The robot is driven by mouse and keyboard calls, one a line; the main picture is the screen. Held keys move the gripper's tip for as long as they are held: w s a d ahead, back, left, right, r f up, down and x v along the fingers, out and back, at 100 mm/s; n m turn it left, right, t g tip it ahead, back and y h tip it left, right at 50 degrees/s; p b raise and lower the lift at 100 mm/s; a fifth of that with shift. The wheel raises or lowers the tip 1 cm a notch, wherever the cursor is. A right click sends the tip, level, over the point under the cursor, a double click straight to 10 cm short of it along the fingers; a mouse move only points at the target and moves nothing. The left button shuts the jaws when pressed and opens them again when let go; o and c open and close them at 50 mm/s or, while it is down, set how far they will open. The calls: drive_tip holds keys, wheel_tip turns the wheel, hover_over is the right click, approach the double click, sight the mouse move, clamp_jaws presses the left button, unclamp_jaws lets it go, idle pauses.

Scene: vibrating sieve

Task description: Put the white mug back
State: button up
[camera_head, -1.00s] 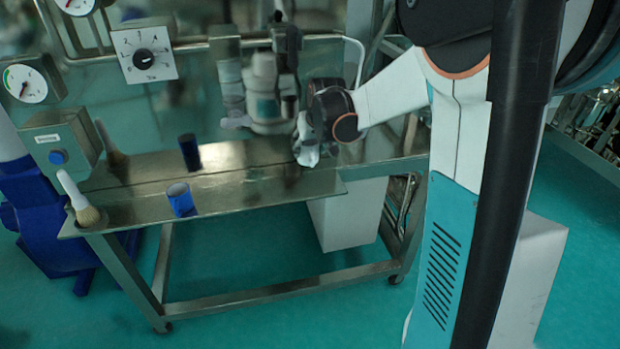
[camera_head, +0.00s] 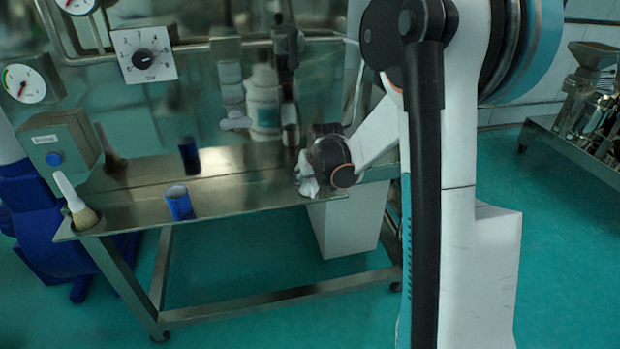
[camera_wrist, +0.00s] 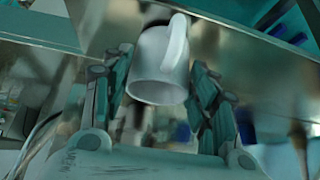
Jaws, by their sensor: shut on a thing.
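The white mug (camera_wrist: 160,66) is between the two fingers of my gripper (camera_wrist: 163,74) in the wrist view, with its handle toward the upper right of that picture. My gripper is shut on it. In the head view my gripper (camera_head: 306,178) is at the right end of the steel table, near its front corner. There the mug cannot be told apart from the pale gripper parts. Whether the mug touches the table is not clear.
A blue cup (camera_head: 179,203) stands near the table's front edge. A brush (camera_head: 76,203) stands at the left corner, beside a control box with a blue button (camera_head: 55,158). The steel table top (camera_head: 240,190) is clear between cup and gripper. A reflective panel stands behind.

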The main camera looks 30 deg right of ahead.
drive_tip(key=shift+f, duration=0.1)
drive_tip(key=shift+f, duration=0.15)
drive_tip(key=o, duration=1.2)
drive_tip(key=shift+c, duration=0.2)
drive_tip(key=shift+r, duration=0.2)
drive_tip(key=shift+s+r, duration=0.1)
drive_tip(key=shift+r, duration=0.15)
drive_tip(key=p+v, duration=0.2)
drive_tip(key=v, duration=0.9)
drive_tip(key=shift+r+p, duration=0.25)
drive_tip(key=shift+p, duration=0.15)
drive_tip(key=shift+s, duration=0.15)
